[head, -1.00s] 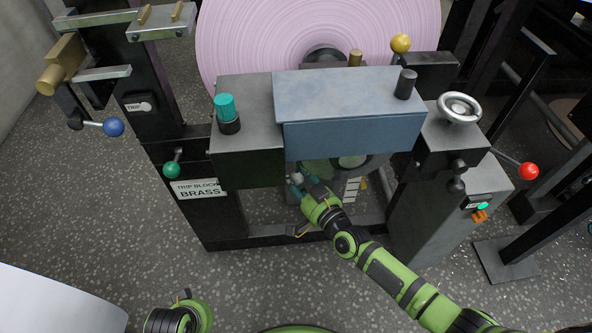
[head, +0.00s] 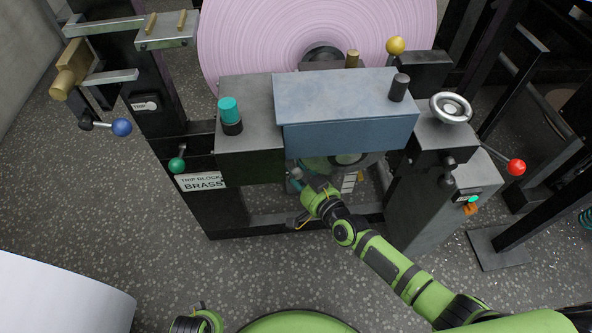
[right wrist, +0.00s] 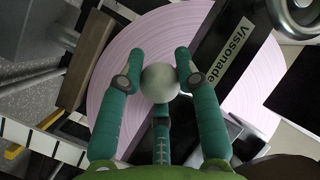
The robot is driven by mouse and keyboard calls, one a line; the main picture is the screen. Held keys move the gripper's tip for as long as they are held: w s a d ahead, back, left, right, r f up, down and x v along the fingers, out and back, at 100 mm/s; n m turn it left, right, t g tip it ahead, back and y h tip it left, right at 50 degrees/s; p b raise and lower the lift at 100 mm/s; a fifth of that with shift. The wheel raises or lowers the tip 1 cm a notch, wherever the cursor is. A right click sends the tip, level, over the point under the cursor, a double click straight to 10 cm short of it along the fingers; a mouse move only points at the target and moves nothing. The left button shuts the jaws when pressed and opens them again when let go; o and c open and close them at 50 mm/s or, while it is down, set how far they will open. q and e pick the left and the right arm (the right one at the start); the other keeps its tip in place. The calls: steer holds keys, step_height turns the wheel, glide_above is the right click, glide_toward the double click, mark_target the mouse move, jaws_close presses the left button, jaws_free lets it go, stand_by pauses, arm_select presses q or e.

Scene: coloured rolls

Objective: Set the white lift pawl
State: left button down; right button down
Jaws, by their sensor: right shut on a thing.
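A pale round knob (right wrist: 160,83), which I take to be the white lift pawl's, sits between the teal fingers of my right gripper (right wrist: 160,72) in the right wrist view. The fingers are shut on it from both sides, with a third finger below. In the head view my right gripper (head: 299,183) reaches under the front edge of the blue-grey cover (head: 350,135). The knob (head: 296,173) shows only as a small pale spot there, and the rest of the pawl is hidden. Of my left arm only a part shows at the bottom edge; its gripper is not seen.
The large pink roll (head: 235,45) stands behind the cover. A green ball lever (head: 177,165) and the "TRIP BLOCK BRASS" plate (head: 203,182) are left of my gripper. A handwheel (head: 451,107) and red ball lever (head: 516,167) are on the right.

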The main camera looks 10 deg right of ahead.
steer(key=shift+r, duration=0.15)
steer(key=c, duration=0.9)
jaws_free()
steer(key=shift+o, duration=0.2)
steer(key=v, duration=1.2)
steer(key=shift+d, duration=0.1)
